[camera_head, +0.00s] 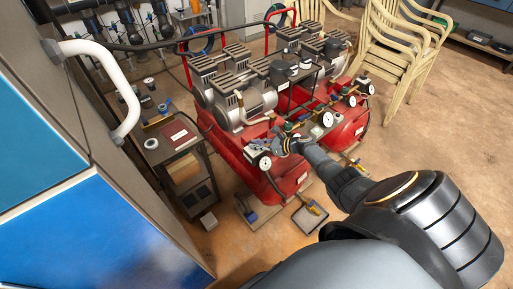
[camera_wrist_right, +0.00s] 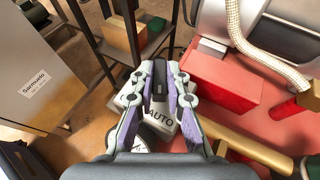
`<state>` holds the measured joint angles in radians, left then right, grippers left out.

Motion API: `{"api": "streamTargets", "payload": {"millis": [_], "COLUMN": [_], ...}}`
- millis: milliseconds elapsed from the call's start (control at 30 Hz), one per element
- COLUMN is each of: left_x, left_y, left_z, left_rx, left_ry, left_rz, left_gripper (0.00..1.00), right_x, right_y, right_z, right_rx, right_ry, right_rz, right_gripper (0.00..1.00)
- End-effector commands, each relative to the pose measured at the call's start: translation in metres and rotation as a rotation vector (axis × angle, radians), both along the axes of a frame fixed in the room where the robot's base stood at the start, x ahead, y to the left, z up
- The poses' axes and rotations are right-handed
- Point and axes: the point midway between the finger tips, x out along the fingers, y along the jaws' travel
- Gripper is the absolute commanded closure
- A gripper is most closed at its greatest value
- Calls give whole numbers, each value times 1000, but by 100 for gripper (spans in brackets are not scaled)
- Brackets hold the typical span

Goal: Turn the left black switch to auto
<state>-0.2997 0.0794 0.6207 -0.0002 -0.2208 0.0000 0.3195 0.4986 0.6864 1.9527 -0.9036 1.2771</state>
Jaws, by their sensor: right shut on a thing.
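In the right wrist view, the left black switch (camera_wrist_right: 159,76) stands between the fingertips of my right gripper (camera_wrist_right: 160,88), which is shut on it. The switch belongs to a light grey box (camera_wrist_right: 133,103) marked "AUTO"; the lettering shows between the fingers, and the fingers cover much of the box. I cannot read the switch's exact setting. In the head view, my right gripper (camera_head: 281,146) reaches in from the lower right to the near end of the red compressor (camera_head: 229,146). The switch is too small to make out there. My left gripper is not in view.
A white-faced gauge (camera_head: 265,163) sits close to the gripper. A brass pipe (camera_wrist_right: 245,149) and braided hose (camera_wrist_right: 240,32) lie right of it in the wrist view. A dark shelf cart (camera_head: 186,165) stands left, stacked chairs (camera_head: 400,50) at the back right. Floor at right is open.

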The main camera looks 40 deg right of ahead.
Motion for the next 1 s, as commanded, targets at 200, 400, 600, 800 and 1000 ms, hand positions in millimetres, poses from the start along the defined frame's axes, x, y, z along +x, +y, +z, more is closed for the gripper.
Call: {"api": "streamTargets", "payload": {"millis": [200, 400, 600, 800, 1000], "left_x": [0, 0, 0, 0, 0], "left_y": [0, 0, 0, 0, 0], "left_z": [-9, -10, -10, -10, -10], "left_rx": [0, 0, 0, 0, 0], "left_ry": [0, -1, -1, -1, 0], "left_rz": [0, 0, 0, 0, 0], "left_gripper": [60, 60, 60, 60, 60], "right_x": [2, 1, 1, 1, 0], "right_y": [-2, -2, -2, -2, -1], "right_z": [2, 2, 2, 2, 1], "right_rx": [-1, -2, -3, -2, -1], "right_ry": [-3, -2, -2, -1, 0], "right_rz": [38, 46, 45, 45, 46], "right_gripper": [100, 100, 100, 64, 63]}}
